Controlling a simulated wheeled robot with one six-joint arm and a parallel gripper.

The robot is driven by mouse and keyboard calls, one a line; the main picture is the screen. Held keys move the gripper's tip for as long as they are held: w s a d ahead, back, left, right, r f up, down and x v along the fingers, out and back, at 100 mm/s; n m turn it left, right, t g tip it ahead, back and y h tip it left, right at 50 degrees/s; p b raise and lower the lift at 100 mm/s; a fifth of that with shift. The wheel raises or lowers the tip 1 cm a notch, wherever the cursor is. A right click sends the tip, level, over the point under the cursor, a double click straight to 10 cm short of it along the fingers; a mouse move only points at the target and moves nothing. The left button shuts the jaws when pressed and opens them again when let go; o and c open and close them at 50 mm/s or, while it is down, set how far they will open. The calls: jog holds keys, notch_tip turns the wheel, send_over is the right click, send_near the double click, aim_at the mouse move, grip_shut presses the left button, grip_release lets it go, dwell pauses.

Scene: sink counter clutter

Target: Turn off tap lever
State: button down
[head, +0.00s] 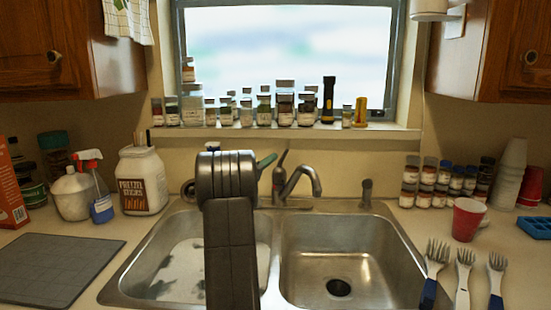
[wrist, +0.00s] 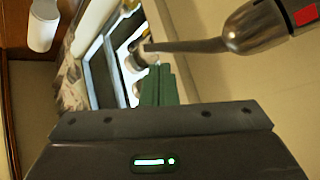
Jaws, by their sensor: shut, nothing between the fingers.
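The tap (head: 299,181) is a metal spout rising behind the divider of the double sink. Its thin lever (head: 283,157) stands up from the tap body, tilted. In the wrist view the rounded metal tap body (wrist: 258,27) with a red mark is at the upper right, and the lever (wrist: 188,46) points left from it. My gripper (head: 267,160) shows as a green finger just left of the lever in the head view. In the wrist view its green fingers (wrist: 159,84) are together and empty, close to the lever's tip. I cannot tell if they touch it.
My arm covers part of the left basin. The sink (head: 278,262) has a clear right basin. Jars (head: 285,103) line the window sill. A pretzel tub (head: 142,182) stands left; a red cup (head: 467,219) and forks (head: 465,267) are on the right counter.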

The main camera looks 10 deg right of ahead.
aim_at(284, 157)
jog(key=b+v, duration=0.1)
jog(key=v, duration=0.9)
jog(key=shift+a+b, duration=0.35)
jog(key=shift+a, duration=0.05)
jog(key=shift+d+r, duration=0.1)
jog(key=p+x, duration=0.4)
jog(key=x, duration=1)
jog(key=shift+r, duration=0.1)
jog(key=shift+s+f+b, duration=0.1)
jog(key=shift+f+b, duration=0.2)
jog(key=shift+b, duration=0.25)
